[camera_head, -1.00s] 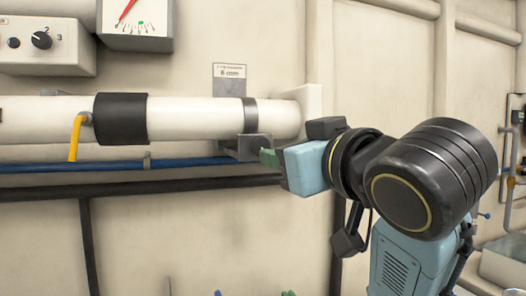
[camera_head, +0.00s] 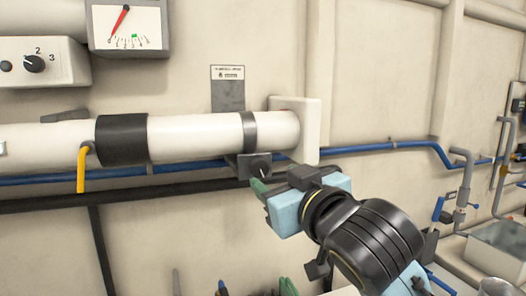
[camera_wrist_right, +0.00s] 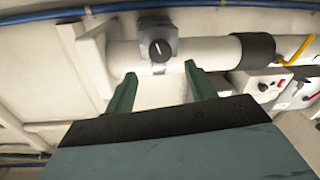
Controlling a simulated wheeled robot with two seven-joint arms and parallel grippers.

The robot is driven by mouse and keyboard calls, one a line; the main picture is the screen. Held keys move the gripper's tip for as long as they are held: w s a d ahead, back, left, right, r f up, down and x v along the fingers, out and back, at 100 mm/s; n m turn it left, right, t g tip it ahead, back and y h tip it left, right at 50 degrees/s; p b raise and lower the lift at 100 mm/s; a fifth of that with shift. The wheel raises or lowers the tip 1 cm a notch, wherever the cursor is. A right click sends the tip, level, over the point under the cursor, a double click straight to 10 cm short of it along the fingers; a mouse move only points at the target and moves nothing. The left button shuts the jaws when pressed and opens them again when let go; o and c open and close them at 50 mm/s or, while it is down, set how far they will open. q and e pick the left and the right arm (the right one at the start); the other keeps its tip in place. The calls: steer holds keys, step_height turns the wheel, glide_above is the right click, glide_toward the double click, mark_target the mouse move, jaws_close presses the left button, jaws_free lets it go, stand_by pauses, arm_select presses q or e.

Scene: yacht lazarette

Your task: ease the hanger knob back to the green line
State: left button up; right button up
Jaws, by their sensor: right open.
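The hanger knob (camera_head: 262,166) is dark, with a pale pointer line, on a grey block under the strap around the white pipe (camera_head: 190,134). It also shows in the right wrist view (camera_wrist_right: 159,48), pointer roughly upright. My right gripper (camera_head: 258,187) is just below and in front of it. Its green fingers (camera_wrist_right: 161,84) are open and empty, with the knob beyond the gap between the tips, apparently untouched. My left gripper is not in view.
A black sleeve (camera_head: 121,140) and a yellow lever (camera_head: 81,168) sit along the pipe. A blue pipe (camera_head: 375,146) and a dark rail run behind. A grey label plate (camera_head: 228,92) is above the strap. A control box (camera_head: 36,62) is at left.

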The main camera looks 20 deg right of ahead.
mark_target(261, 168)
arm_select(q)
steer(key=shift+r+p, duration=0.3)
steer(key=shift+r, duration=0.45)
arm_select(e)
steer(key=w, duration=0.7)
steer(key=shift+a, duration=0.4)
